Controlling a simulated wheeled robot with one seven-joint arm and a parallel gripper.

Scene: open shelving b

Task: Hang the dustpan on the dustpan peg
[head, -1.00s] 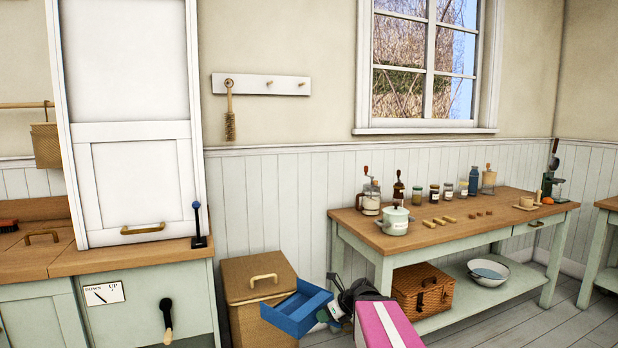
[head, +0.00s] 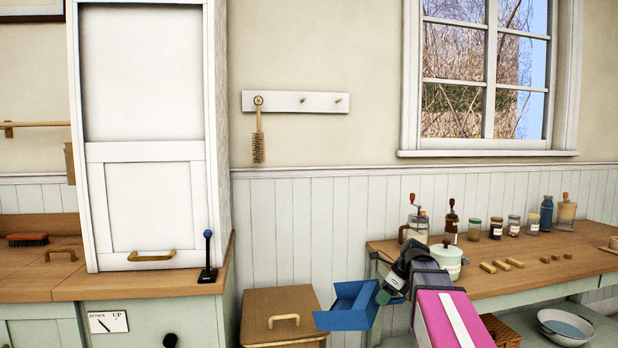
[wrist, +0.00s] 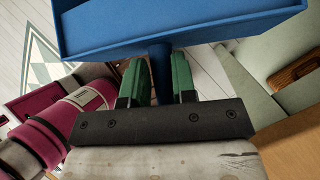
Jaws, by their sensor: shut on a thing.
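The blue dustpan (head: 346,308) is held out at the end of my arm, left of the worktable, in the head view. In the wrist view its pan (wrist: 180,30) spans the top and its round handle (wrist: 161,75) runs between my green fingers. My gripper (head: 384,294) is shut on that handle; it also shows in the wrist view (wrist: 158,80). A white peg rail (head: 295,102) is on the wall, higher than the dustpan. A brush (head: 258,135) hangs from its left peg. The middle peg (head: 303,100) and right peg (head: 338,100) are bare. I see no label naming a dustpan peg.
A wooden worktable (head: 480,285) with jars, grinders and a pot (head: 446,262) stands right of my arm. A lidded wooden box (head: 282,302) is below the rail. A tall white cabinet (head: 150,180) and an upright lever (head: 208,255) are at left. The wall below the rail is clear.

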